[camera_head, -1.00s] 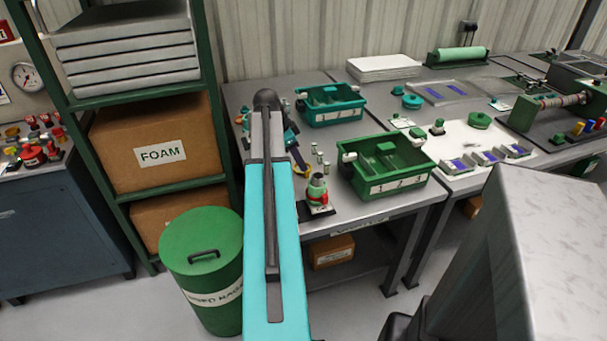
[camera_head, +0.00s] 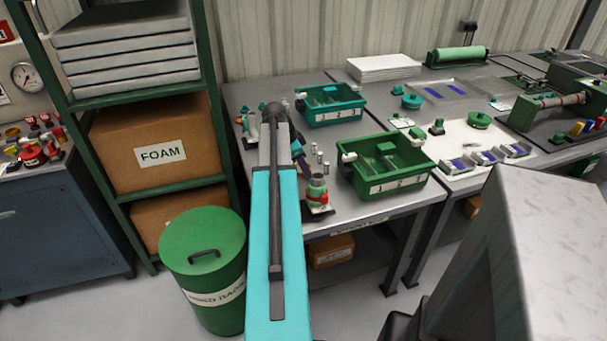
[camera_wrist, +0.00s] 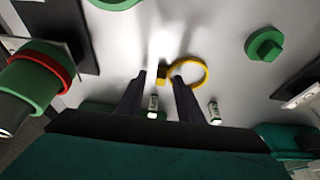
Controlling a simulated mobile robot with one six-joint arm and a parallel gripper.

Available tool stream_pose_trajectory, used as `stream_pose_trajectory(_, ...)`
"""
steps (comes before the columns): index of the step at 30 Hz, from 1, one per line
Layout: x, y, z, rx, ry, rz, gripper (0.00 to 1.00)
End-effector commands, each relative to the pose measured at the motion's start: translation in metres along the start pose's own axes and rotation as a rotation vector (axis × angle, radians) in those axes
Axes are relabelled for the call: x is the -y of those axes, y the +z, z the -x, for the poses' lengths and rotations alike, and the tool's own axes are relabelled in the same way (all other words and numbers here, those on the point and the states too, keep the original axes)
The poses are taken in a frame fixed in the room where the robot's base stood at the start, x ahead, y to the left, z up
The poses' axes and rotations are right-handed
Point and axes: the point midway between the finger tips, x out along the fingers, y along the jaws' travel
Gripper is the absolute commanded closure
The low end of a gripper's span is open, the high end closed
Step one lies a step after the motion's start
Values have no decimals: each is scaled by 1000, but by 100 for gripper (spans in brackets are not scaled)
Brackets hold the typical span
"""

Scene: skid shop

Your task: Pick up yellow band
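The yellow band (camera_wrist: 207,72) is a thin ring lying on the pale bench top in the wrist view, with a small yellow tab on its left side. My gripper (camera_wrist: 160,77) shows there as two dark fingers, spread apart. The tab appears between the fingertips and the ring reaches behind and beyond the right finger. I cannot tell the height gap, and nothing is clearly held. In the head view my arm hides most of the gripper and the band's area.
A green and red bottle-like fixture (camera_head: 317,192) stands near the bench's front edge; it looms left in the wrist view (camera_wrist: 35,80). Small cylinders (camera_wrist: 213,112) stand close to the fingers. A green bin (camera_head: 380,183) and a teal bin (camera_head: 330,116) flank this area.

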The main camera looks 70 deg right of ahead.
Motion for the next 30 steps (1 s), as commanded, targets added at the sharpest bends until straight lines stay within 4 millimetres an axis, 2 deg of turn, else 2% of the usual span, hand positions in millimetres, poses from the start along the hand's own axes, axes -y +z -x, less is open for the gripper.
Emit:
stream_pose_trajectory(4, 0, 0, 0, 0, 0, 0, 66)
stream_pose_trajectory(10, 0, 0, 0, 0, 0, 0, 100)
stream_pose_trajectory(23, 0, 0, 2, 0, 0, 1, 100)
stream_pose_trajectory(30, 1, -6, 17, 0, -1, 1, 100)
